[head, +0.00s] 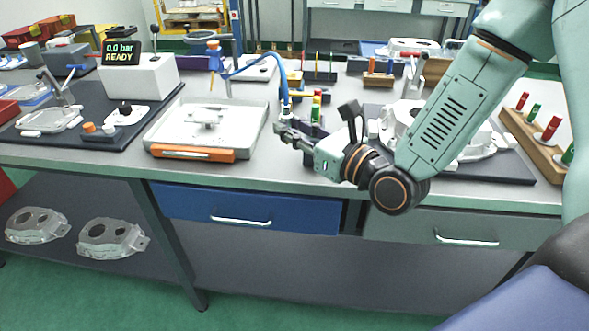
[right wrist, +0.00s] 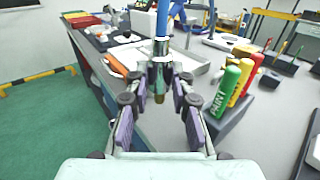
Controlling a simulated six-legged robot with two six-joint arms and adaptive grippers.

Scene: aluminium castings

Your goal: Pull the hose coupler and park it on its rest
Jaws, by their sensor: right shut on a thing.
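The hose coupler (head: 286,107) is a pale metal cylinder on the end of the blue hose (head: 262,63). My right gripper (head: 284,129) is shut on it, above the bench near the light tray's right side. In the right wrist view the coupler (right wrist: 161,50) stands upright between the fingers of my right gripper (right wrist: 160,80), with the hose (right wrist: 162,18) rising from its top. A brass tip shows below the fingers, with nothing seen attached to it. I cannot make out the rest for certain. My left gripper is not in view.
A light tray (head: 160,138) with an orange handle (head: 192,153) lies left of the gripper. A dark holder with green, yellow and red markers (right wrist: 232,88) stands close on the right. A display (head: 121,51) reads "0.0 bar READY". Castings (head: 113,238) lie on the lower shelf.

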